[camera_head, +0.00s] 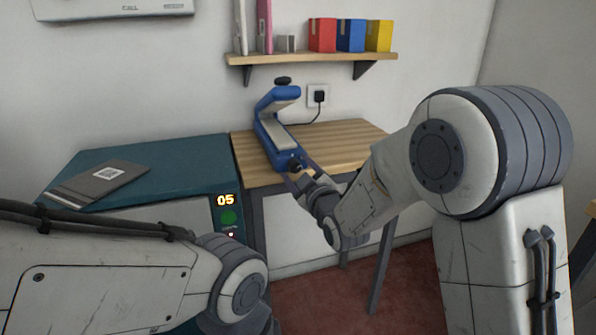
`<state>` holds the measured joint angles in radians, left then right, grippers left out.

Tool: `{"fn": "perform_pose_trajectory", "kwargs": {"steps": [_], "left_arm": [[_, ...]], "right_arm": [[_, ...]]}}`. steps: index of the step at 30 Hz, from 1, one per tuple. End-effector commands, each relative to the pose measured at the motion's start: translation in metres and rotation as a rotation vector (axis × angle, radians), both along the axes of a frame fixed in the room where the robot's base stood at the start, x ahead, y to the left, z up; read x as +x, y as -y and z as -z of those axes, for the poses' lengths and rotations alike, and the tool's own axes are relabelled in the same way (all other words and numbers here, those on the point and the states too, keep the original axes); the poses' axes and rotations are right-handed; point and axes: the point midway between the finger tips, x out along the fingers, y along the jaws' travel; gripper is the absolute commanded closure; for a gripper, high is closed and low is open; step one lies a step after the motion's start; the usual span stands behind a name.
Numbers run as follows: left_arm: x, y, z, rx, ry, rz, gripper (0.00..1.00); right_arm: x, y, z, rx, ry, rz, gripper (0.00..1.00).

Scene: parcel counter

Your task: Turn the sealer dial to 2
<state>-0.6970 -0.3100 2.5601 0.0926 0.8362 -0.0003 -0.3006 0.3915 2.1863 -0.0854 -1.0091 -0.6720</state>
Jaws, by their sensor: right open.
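The blue sealer (270,128) stands on the wooden table, with its upper arm raised and a dark knob at the top. Its dark dial (294,164) is on the front end, facing me. My right gripper (296,176) is open, with its fingertips right at the dial. I cannot tell whether the fingers touch the dial, and the dial's marks are too small to read. My left arm comes in from the left, but its gripper is out of view.
The wooden table (345,139) has free room right of the sealer. A teal-topped cabinet (190,165) with a display reading 05 stands to the left, a grey parcel (100,183) on it. A wall shelf (310,58) holds red, blue and yellow boxes. A cord runs to a wall socket (318,96).

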Motion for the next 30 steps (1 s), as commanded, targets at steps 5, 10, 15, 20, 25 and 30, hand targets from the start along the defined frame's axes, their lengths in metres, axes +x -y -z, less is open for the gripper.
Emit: {"fn": "perform_pose_trajectory", "kwargs": {"steps": [5,10,15,20,25,30], "left_arm": [[0.0,0.0,0.0,0.0,0.0,0.0,1.0],[0.0,0.0,0.0,0.0,0.0,0.0,1.0],[0.0,0.0,0.0,0.0,0.0,0.0,1.0],[0.0,0.0,0.003,0.0,0.0,0.0,1.0],[0.0,0.0,0.01,0.0,0.0,0.0,1.0],[0.0,0.0,0.018,0.0,0.0,0.0,1.0]], "right_arm": [[0.0,0.0,0.0,0.0,0.0,0.0,0.47],[0.0,0.0,0.0,0.0,0.0,0.0,1.0],[0.0,0.0,0.0,0.004,-0.002,-0.001,1.0],[-0.001,0.0,0.001,0.036,-0.013,0.0,1.0],[-0.001,0.0,0.003,0.119,-0.04,0.0,1.0],[0.0,0.0,0.003,0.249,-0.081,0.0,1.0]]}}
